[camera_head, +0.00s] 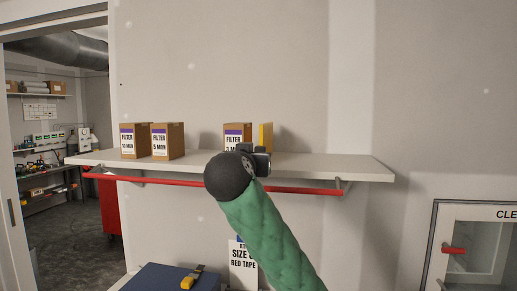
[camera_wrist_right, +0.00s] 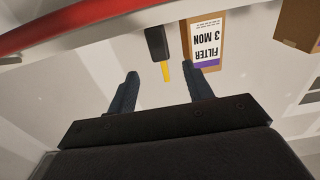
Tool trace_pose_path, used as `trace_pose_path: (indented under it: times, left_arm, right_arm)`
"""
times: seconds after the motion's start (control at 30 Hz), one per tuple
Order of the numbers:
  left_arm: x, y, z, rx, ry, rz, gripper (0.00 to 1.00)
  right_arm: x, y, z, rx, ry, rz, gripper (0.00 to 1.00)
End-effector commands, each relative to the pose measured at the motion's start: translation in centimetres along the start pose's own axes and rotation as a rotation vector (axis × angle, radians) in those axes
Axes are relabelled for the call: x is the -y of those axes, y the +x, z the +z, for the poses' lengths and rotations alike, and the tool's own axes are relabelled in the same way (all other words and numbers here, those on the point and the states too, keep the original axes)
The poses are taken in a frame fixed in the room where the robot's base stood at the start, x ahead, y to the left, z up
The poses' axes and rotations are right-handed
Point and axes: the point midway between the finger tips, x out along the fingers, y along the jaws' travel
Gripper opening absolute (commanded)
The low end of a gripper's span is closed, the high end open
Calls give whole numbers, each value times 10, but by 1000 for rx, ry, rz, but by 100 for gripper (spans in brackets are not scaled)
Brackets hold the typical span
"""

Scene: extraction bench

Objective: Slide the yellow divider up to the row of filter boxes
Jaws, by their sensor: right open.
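The yellow divider (camera_head: 266,137) stands upright on the white shelf (camera_head: 330,166), just right of the FILTER 3 MON box (camera_head: 236,133). In the right wrist view, which is upside down, the divider shows as a thin yellow strip (camera_wrist_right: 166,71) beside a black block (camera_wrist_right: 156,43). A small gap separates it from the 3 MON box (camera_wrist_right: 207,45). Two more filter boxes, one (camera_head: 133,142) and the 5 MON (camera_head: 167,142), stand further left. My right gripper (camera_head: 260,160) is at the shelf front; its open fingers (camera_wrist_right: 160,78) appear either side of the strip. Contact is unclear. My left gripper is out of view.
A red rail (camera_head: 300,190) runs along below the shelf front. The shelf is bare right of the divider and between the 5 MON and 3 MON boxes. A blue case (camera_head: 155,280) with a yellow-black tool (camera_head: 192,277) on it is below. A glazed cabinet (camera_head: 480,250) is at lower right.

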Motion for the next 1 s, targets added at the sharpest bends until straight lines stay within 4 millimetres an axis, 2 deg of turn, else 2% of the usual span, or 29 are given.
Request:
trace_pose_path:
  times: [0.17,0.3,0.5,0.7,0.97,1.0]
  left_arm:
    - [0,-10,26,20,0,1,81]
    - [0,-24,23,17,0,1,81]
    - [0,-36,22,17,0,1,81]
    - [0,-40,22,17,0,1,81]
    - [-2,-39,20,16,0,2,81]
    - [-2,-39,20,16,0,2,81]
  right_arm:
    - [-1,20,-3,2,-3,3,51]
    - [-1,41,-5,2,-3,4,51]
    - [0,62,-3,1,-3,2,51]
    - [0,71,-1,1,-1,1,51]
    - [0,71,0,0,0,1,51]
    - [0,71,0,0,0,1,45]
